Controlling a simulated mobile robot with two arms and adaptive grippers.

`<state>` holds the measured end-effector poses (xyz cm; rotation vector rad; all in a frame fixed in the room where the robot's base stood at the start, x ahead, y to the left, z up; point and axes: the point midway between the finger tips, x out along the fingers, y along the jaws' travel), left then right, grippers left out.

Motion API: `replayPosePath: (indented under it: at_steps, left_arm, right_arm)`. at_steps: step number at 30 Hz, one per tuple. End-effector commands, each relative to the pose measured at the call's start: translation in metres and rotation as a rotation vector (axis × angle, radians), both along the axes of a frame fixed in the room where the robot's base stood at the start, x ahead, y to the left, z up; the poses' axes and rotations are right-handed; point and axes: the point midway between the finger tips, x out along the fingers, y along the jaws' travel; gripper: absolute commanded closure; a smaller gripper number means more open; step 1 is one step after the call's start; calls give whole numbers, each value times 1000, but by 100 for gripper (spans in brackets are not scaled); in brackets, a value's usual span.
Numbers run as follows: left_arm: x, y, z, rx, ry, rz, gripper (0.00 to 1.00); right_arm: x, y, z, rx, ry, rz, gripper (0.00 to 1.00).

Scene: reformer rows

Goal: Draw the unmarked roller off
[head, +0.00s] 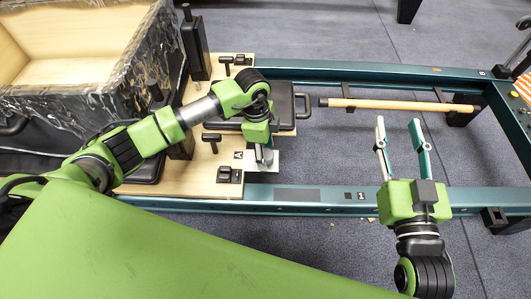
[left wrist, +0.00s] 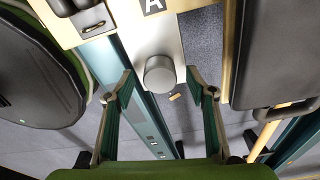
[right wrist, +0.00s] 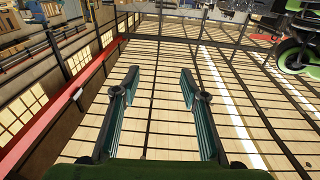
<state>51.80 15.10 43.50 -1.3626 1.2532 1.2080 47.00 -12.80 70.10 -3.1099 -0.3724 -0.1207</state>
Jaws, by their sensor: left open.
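A grey round roller end (left wrist: 160,80) shows in the left wrist view on a pale metal plate (left wrist: 150,38), beside a tag marked A (left wrist: 153,6). I see no mark on its grey face. In the head view the pale plate (head: 290,167) is at the edge of the wooden board, partly hidden by my left gripper (head: 264,162). My left gripper is open, its fingertips apart on either side of the roller in the wrist picture; I see no contact. My right gripper (head: 397,120) is open and empty above the floor inside the frame; it also shows in the right wrist view (right wrist: 159,71).
A teal frame rail (head: 330,195) runs along the near side. A wooden bar (head: 390,105) lies across dark supports at the far side. A dark pad (head: 284,95), a wooden board (head: 200,185) and an open wrapped crate (head: 120,100) are left.

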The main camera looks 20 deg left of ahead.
Motion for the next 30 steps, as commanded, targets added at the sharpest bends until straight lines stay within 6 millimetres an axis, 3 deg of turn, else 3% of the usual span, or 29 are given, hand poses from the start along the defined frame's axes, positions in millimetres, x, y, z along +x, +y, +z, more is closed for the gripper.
replayPosePath:
  at_steps: [11, 16, 17, 30]
  left_arm:
    - [0, -1, -4, 0, 0, 0, 49]
    - [0, -1, -4, 0, 0, 0, 88]
    - [0, -1, -4, 0, 0, 0, 91]
    - [0, 0, 0, 0, 0, 0, 91]
  right_arm:
    - [0, 1, 7, 9, -32, 2, 60]
    - [0, 1, 7, 8, -31, 2, 60]
    - [0, 1, 7, 8, -31, 2, 60]
    - [1, 0, -4, -6, 26, 0, 60]
